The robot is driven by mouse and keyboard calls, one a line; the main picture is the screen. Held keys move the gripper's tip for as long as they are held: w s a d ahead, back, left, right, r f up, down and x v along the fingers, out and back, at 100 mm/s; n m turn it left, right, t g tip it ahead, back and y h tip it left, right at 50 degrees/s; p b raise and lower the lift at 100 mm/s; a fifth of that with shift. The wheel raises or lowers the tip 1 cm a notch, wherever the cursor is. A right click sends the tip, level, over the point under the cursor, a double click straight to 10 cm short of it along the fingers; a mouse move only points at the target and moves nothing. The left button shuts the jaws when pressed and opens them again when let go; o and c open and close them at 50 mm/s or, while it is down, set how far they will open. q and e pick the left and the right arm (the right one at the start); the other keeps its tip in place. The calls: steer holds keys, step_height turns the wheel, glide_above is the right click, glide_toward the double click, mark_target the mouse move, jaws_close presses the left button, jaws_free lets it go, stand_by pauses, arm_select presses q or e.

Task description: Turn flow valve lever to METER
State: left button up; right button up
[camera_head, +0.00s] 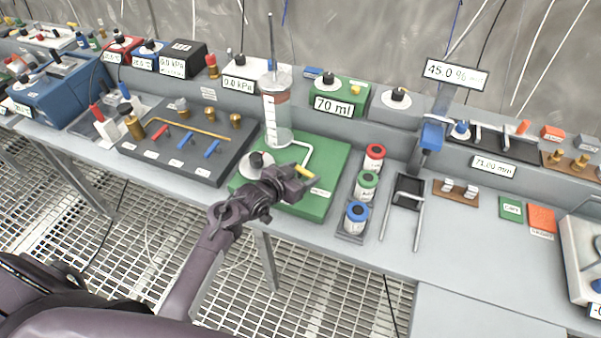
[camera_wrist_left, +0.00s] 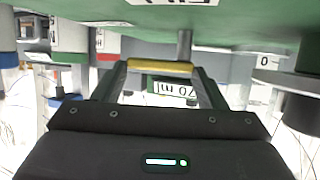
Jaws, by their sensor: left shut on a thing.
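The flow valve lever is a short yellow bar (camera_head: 304,171) at the front of the green base plate (camera_head: 337,160). My left gripper (camera_head: 301,178) reaches over the plate's front edge and is shut on the yellow lever. In the left wrist view the yellow lever (camera_wrist_left: 160,66) lies crosswise between the two fingers of the left gripper (camera_wrist_left: 160,75). A small label (camera_head: 320,191) sits on the plate right of the gripper, too small to read. The lever's pivot is mostly hidden by the gripper. My right gripper is not in view.
A clear cylinder (camera_head: 276,115) stands on the green plate behind the gripper, with a white pipe (camera_head: 304,152) beside it. A round knob (camera_head: 257,162) is just left. Red, green and blue-capped jars (camera_head: 367,184) stand to the right. A black valve board (camera_head: 190,145) is left.

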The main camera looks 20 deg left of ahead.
arm_select(q)
steer(key=shift+w+d+r+n+t+y+p, duration=0.1)
steer(key=shift+d+n+t+y+p, duration=0.2)
steer(key=shift+n+y, duration=0.55)
steer(key=shift+w+d+n+y, duration=0.1)
steer(key=shift+w+n+y, duration=0.1)
steer(key=shift+n+y, duration=0.9)
steer(key=o, duration=1)
steer(key=shift+s, duration=0.1)
steer(key=shift+s, duration=0.4)
steer(key=v, duration=0.6)
steer(key=shift+s+r+b, duration=0.3)
steer(key=shift+s+b, duration=0.05)
steer(key=shift+b, duration=0.05)
